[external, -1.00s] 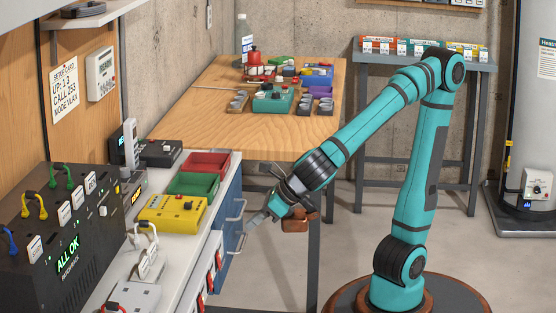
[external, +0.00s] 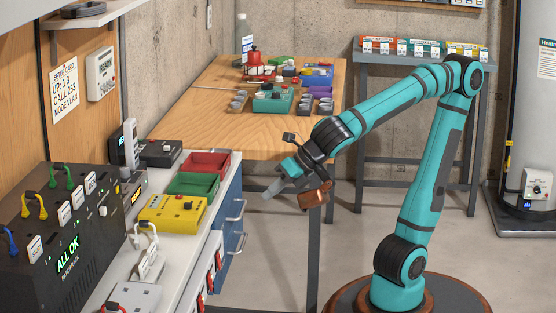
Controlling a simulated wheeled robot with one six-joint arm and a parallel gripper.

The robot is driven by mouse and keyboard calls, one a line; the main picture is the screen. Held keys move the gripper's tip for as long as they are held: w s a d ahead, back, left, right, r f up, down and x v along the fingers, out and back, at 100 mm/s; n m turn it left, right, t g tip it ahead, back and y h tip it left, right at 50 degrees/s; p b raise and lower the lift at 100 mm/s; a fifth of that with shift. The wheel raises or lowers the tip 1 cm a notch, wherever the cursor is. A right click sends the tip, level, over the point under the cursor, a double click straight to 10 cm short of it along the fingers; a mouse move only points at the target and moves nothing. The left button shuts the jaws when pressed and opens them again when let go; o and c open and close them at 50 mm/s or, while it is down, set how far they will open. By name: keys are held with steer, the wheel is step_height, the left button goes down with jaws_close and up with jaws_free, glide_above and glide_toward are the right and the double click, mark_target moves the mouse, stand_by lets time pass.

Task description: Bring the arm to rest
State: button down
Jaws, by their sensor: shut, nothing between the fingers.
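My teal arm rises from its round base at the lower right, bends at a high elbow and reaches left. My gripper (external: 272,190) is shut and empty. It hangs in open air to the right of the white bench with the blue drawers, its grey fingertips pointing down and left. A brown block-like part (external: 314,196) shows just under the wrist; I cannot tell whether it belongs to the arm.
A white bench (external: 190,243) at left bears a black patch unit (external: 66,262), a yellow box (external: 172,214), a green tray (external: 193,185) and a red tray (external: 207,163). Behind stands a wooden table (external: 215,122) with small items. Floor right of the drawers is clear.

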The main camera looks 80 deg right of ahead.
steer(key=s+d+r+m+t, duration=0.1)
steer(key=d+r+m+t, duration=0.1)
steer(key=d+r+m, duration=0.3)
steer(key=s+d+r+m+t, duration=0.2)
steer(key=d+r+m, duration=0.3)
steer(key=d+m, duration=0.6)
steer(key=s+d+r+m+t+h, duration=0.1)
steer(key=d+r+m+t, duration=0.3)
steer(key=d+m, duration=0.4)
steer(key=s+r+m, duration=0.1)
steer(key=m, duration=0.5)
steer(key=shift+r+m, duration=0.3)
steer(key=shift+r, duration=0.05)
